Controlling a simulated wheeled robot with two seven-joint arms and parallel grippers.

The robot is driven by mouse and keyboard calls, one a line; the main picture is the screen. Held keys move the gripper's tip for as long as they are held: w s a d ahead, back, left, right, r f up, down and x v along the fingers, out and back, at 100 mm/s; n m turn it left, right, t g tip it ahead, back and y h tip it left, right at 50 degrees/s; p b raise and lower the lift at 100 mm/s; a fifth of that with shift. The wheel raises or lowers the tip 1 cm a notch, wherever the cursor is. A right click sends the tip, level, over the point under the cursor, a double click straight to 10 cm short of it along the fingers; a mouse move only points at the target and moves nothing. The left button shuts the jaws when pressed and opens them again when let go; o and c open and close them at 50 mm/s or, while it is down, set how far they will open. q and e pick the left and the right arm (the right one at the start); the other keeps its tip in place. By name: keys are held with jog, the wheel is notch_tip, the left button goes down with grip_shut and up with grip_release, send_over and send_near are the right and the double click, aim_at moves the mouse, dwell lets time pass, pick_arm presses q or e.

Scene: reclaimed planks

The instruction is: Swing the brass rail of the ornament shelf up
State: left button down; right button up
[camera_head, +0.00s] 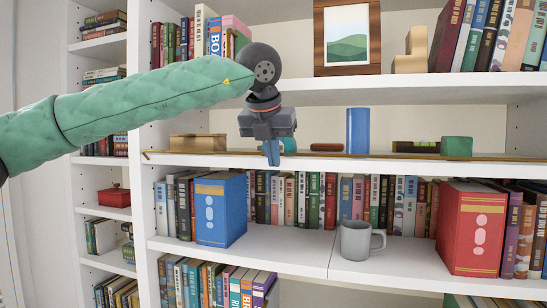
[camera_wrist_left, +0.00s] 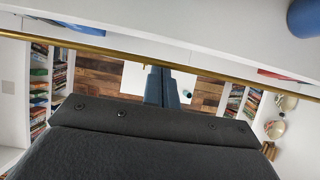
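The brass rail (camera_head: 370,155) runs low along the front edge of the ornament shelf (camera_head: 325,164), in front of the ornaments. It also crosses the left wrist view as a slanted gold bar (camera_wrist_left: 80,47). My left gripper (camera_head: 271,156) points down at the shelf front, left of the middle, with its blue fingers overlapping the rail. In the left wrist view the fingers (camera_wrist_left: 160,72) lie close together, tips at the line of the rail. I cannot tell whether they touch it. My right gripper is not in view.
The shelf holds a wooden box (camera_head: 198,143), a blue cylinder (camera_head: 358,131), a spirit level (camera_head: 416,147) and a green block (camera_head: 456,147). Below stand books, a blue binder (camera_head: 220,210), a grey mug (camera_head: 357,241) and a red binder (camera_head: 470,230). A framed picture (camera_head: 347,38) stands above.

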pick_arm(q)
jog(key=s+b, duration=0.1)
jog(key=s+a+b, duration=0.1)
jog(key=s+b, duration=0.1)
jog(key=s, duration=0.1)
jog(key=shift+s+a, duration=0.1)
jog(key=shift+a, duration=0.15)
dwell(0.4)
